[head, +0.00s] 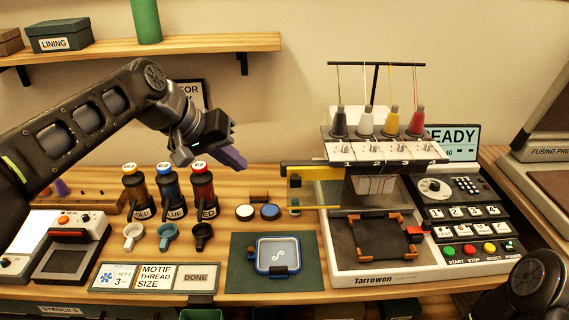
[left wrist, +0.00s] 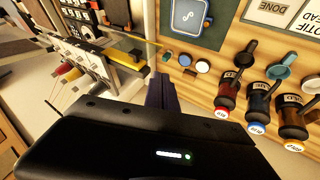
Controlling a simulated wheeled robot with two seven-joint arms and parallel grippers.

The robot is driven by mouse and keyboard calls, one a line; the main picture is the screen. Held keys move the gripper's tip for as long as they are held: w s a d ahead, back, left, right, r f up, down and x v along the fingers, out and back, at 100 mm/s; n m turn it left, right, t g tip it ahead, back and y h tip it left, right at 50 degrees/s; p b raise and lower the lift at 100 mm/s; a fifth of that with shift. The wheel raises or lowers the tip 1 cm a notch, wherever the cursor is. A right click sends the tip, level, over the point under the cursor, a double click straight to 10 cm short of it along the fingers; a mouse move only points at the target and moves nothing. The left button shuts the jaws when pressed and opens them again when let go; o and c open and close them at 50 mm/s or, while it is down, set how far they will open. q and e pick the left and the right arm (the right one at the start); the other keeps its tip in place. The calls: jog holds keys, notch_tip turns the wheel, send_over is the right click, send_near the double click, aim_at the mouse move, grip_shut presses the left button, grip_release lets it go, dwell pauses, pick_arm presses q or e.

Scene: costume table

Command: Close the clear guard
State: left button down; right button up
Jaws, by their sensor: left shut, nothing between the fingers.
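The embroidery machine (head: 380,150) stands at the right of the table with several coloured thread spools on top. The clear guard (head: 300,190) shows as a see-through panel at the machine's left side, with a yellow edge bar running toward the needles. It stands out to the left, so the hoop area is uncovered. The yellow bar also shows in the left wrist view (left wrist: 132,36). My left gripper (head: 236,160) is shut and empty, in the air above the bottles and left of the guard, not touching it. My right arm shows at the lower right corner; its fingers are out of view.
Three bottles (head: 169,192) stand left of the guard, with small cups in front. Two round pads (head: 257,212) lie near the guard. A blue-framed hoop (head: 277,255) lies on a dark mat in front. A black hoop frame (head: 381,237) sits on the machine bed.

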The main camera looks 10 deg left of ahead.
pick_arm(q)
jog(key=shift+r, duration=0.2)
jog(key=w+d+f+p, duration=0.2)
jog(key=w+d+f, duration=0.4)
jog(key=d+f, duration=0.1)
jog(key=shift+d+f, duration=0.2)
jog(key=shift+f, duration=0.3)
jog(key=shift+s, duration=0.1)
dwell(0.3)
